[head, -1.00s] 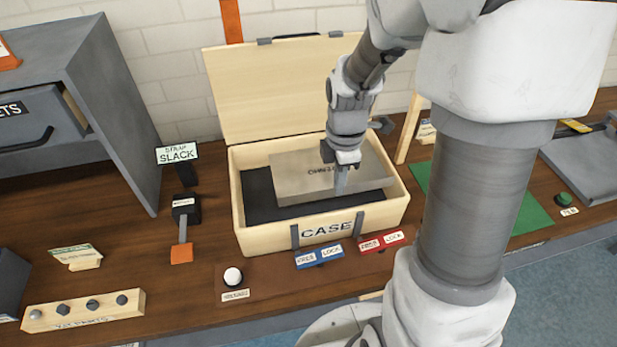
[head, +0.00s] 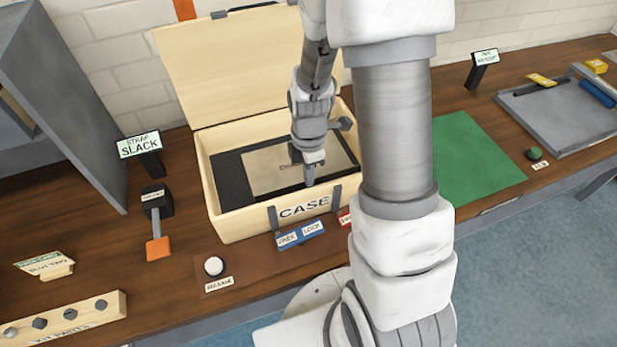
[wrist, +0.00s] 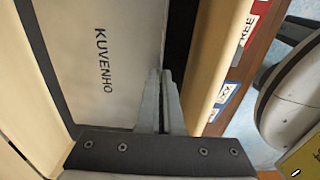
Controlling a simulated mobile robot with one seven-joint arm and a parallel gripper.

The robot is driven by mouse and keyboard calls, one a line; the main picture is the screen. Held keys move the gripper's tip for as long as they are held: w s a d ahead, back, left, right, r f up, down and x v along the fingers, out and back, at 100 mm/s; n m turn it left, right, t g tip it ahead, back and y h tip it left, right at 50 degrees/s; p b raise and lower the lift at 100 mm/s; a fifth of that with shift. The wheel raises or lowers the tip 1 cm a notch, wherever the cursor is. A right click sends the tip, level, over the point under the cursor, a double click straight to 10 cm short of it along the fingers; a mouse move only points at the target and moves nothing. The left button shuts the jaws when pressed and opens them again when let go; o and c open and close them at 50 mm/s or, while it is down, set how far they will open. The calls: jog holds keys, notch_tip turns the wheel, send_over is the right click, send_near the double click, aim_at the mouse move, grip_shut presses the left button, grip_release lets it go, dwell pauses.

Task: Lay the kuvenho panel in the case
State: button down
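The kuvenho panel (head: 270,172) is a flat grey plate inside the open wooden case (head: 240,226). Its name shows in the wrist view on the panel face (wrist: 92,50). It looks about level, low between the case walls, with the dark lining (head: 232,182) bare at its left and along its front edge. I cannot tell whether it touches the lining everywhere. My gripper (head: 309,178) points down at the panel's front edge. In the wrist view, my gripper (wrist: 161,75) has its fingers close together, one on each side of that edge. My arm hides the case's right end.
The case lid (head: 230,70) stands open at the back. A strap slack sign (head: 139,146) stands left. A green mat (head: 465,160) lies clear at the right.

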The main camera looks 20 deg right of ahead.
jog(key=shift+f, duration=0.4)
jog(key=shift+f, duration=0.25)
jog(key=c, duration=1.1)
grip_release()
jog(key=shift+r, duration=0.1)
